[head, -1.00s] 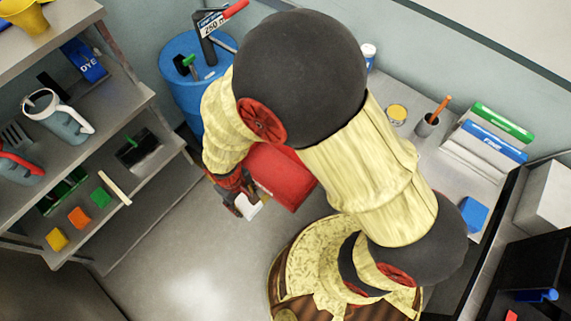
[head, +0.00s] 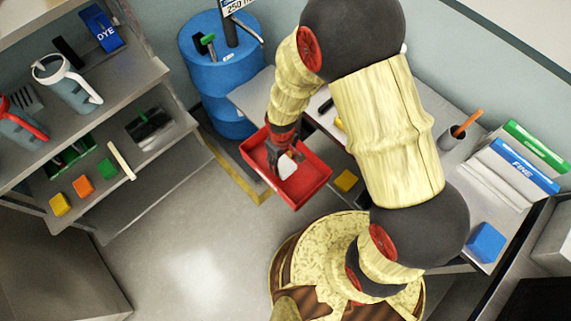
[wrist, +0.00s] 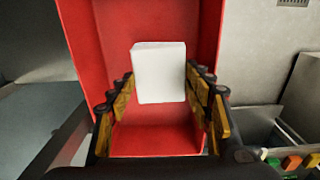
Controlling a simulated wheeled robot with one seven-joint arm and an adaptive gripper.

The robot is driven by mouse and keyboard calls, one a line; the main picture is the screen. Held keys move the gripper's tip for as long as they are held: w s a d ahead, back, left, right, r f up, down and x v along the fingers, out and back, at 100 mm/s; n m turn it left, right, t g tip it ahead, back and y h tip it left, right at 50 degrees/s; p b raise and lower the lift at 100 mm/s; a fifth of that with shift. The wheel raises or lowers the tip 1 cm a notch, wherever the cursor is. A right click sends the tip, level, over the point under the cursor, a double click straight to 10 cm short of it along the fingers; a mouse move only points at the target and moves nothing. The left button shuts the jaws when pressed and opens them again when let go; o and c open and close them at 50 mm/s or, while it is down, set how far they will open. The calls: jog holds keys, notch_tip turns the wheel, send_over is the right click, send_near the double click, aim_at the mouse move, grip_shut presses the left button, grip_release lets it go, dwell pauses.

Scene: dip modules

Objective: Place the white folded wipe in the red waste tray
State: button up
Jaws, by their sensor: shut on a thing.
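My gripper (head: 285,160) is over the tray. It is shut on the white folded wipe (head: 288,168). In the wrist view the wipe (wrist: 159,75) is held upright between the two fingers, with the tray's red floor and walls (wrist: 85,40) around and behind it. I cannot tell how high the wipe is above the tray floor. My arm hides part of the bench.
A blue drum (head: 218,75) stands behind the tray on the left. A grey shelf (head: 150,75) with jugs and coloured blocks is at the left. A pen cup (head: 452,138) and blue block (head: 486,242) are farther right.

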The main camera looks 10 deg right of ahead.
aim_at(285, 160)
jog(key=shift+w+d+f, duration=0.45)
jog(key=shift+d+f, duration=0.05)
jog(key=shift+f, duration=0.3)
jog(key=f, duration=0.2)
jog(key=f+b, duration=0.1)
jog(key=shift+w+d+f+b, duration=0.2)
jog(key=shift+f+b, duration=0.1)
jog(key=shift+f, duration=0.1)
jog(key=shift+r, duration=0.1)
jog(key=shift+c, duration=0.4)
jog(key=o, duration=1.1)
jog(key=shift+r, duration=0.1)
